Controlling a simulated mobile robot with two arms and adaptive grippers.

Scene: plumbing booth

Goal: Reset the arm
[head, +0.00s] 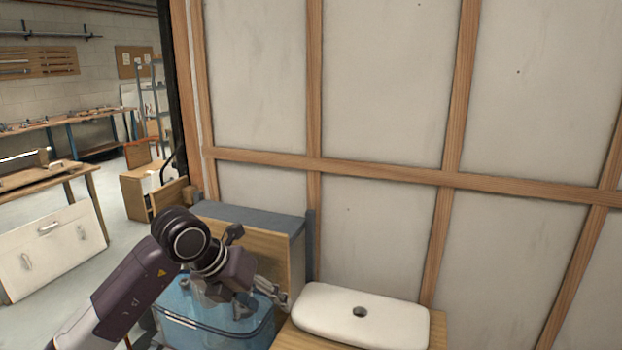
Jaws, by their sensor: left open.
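My left arm comes in from the lower left, bent at a dark round joint. Its left gripper (278,293) is open and points to the lower right. I see nothing between the fingers. A clear blue bin (222,328) is below and behind the wrist, partly hidden by my arm. My right gripper is not in view.
A grey-topped wooden cabinet (262,219) stands behind the bin, against the framed wall panels (386,85). Workbenches (45,180) and open floor (125,225) lie to the left.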

